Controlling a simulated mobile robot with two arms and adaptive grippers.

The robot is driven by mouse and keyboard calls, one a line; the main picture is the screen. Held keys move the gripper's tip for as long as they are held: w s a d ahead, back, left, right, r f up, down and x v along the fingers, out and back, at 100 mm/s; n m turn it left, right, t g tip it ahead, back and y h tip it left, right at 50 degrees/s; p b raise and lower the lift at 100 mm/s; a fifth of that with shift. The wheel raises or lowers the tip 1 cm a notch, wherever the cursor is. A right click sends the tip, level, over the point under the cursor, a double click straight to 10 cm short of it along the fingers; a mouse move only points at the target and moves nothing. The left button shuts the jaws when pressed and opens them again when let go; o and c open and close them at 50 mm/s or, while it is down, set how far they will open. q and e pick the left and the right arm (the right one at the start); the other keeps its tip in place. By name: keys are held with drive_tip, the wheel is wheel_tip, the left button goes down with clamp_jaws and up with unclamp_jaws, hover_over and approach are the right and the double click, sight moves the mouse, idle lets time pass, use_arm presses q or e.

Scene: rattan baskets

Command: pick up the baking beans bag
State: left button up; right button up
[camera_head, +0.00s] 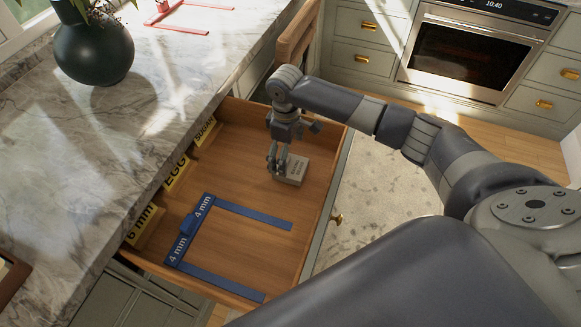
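A small pale grey bag with printed text, which looks like the baking beans bag (293,172), lies in the open wooden drawer towards its far right part. My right gripper (277,165) points down at the bag's left edge, with its fingers at or very near it. Whether the fingers are closed on the bag is too small to tell. The gripper covers part of the bag's left side. My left gripper is not in view.
A blue U-shaped piece marked 4 mm (190,232) lies in the drawer's near part. Yellow labelled pieces (176,172) line the drawer's left side. A marble counter (140,125) with a dark vase (93,52) borders it. A wooden chair (297,38) stands beyond.

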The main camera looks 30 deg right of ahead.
sight(288, 160)
drive_tip(key=f, duration=0.5)
drive_tip(key=shift+w+d+f+p, duration=0.1)
drive_tip(key=shift+w+d+p, duration=0.1)
drive_tip(key=shift+d+p, duration=0.15)
drive_tip(key=shift+c, duration=0.6)
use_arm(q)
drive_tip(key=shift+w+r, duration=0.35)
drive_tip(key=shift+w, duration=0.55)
use_arm(e)
drive_tip(key=c, duration=1.3)
